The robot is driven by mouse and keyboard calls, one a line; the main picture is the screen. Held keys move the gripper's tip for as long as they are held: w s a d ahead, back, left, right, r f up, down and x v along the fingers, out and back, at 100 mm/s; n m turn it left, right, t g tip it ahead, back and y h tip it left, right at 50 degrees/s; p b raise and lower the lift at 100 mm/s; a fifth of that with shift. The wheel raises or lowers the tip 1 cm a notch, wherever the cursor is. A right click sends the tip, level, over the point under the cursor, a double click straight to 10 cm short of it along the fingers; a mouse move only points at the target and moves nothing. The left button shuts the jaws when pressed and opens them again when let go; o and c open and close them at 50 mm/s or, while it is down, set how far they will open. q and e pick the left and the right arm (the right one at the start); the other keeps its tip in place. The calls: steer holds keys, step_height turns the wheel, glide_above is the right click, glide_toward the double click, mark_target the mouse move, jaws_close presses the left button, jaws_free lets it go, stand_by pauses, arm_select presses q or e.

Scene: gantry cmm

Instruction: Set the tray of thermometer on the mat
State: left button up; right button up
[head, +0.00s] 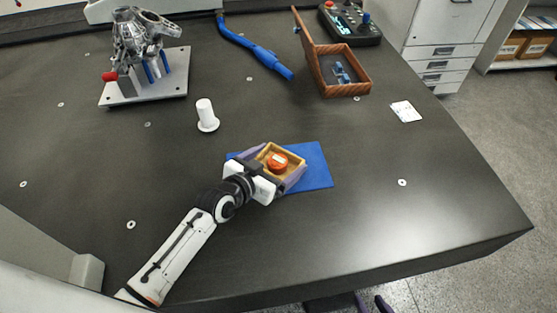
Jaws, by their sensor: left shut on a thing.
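The small wooden tray (296,174) has an orange-red round thing with a pale label in it, apparently the thermometer (278,161). My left gripper (274,166) is shut on the tray, with its purple fingers along two opposite sides. The tray is over the left part of the blue mat (317,168) and hides much of it. I cannot tell whether the tray touches the mat. My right gripper (371,303) shows only as purple fingertips at the bottom edge, apart and empty, beyond the table's front edge.
A white spindle-like post (206,116) stands behind the tray. A metal casting on a fixture plate (150,90) is at back left. A blue tube (255,50), an open wooden box (345,85), a control pendant (350,24) and white cards (406,111) lie farther back. The dark table's right front is clear.

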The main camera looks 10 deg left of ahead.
arm_select(q)
steer(key=shift+f, duration=0.15)
steer(key=o, duration=0.8)
steer(key=shift+o, duration=0.2)
steer(key=shift+s+a+r, duration=0.1)
steer(key=shift+s+r, duration=0.05)
steer(key=shift+r, duration=0.1)
steer(key=p+v, duration=0.1)
steer(key=v, duration=1)
steer(key=shift+s+a+r, duration=0.1)
steer(key=shift+s, duration=0.15)
